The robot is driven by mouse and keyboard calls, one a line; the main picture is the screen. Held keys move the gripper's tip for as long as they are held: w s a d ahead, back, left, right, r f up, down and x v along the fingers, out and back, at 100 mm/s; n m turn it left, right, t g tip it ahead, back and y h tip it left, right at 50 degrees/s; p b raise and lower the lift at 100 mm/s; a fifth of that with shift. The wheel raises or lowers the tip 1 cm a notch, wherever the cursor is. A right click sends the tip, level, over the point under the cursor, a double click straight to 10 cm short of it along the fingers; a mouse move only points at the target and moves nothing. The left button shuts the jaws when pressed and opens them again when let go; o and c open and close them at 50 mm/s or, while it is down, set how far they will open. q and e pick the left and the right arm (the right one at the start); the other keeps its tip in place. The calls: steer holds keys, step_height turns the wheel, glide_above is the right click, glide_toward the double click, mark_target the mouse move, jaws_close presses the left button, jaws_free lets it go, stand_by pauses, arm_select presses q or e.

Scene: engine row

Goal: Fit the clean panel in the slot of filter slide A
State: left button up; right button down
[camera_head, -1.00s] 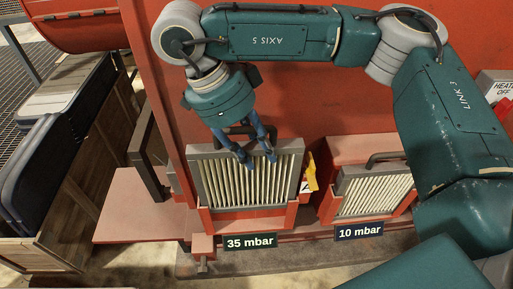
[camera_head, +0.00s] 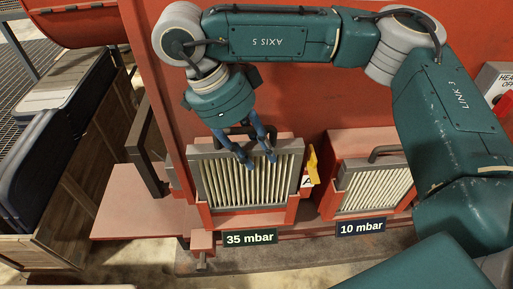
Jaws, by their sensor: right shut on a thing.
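The clean panel (camera_head: 238,187), with pale pleats in a grey frame, stands upright in the red holder of filter slide A (camera_head: 250,223) above the "35 mbar" label. My right gripper (camera_head: 259,162) is at its top edge, with blue fingers shut around the panel's dark handle. The fingers hide part of the upper pleats. Whether the panel is fully seated in the slot cannot be told from this angle. My left gripper is not in view.
A second slide with a pleated panel (camera_head: 375,190) stands to the right, above a "10 mbar" label (camera_head: 361,228). A yellow tag (camera_head: 312,165) is between the slides. A wooden crate (camera_head: 85,165) with dark panels is at the left, beside a red ledge (camera_head: 140,205).

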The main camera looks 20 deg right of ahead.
steer(key=shift+f+b, duration=2.15)
steer(key=shift+f, duration=0.45)
steer(key=c, duration=1.2)
jaws_free()
steer(key=v, duration=1.2)
steer(key=shift+a, duration=0.1)
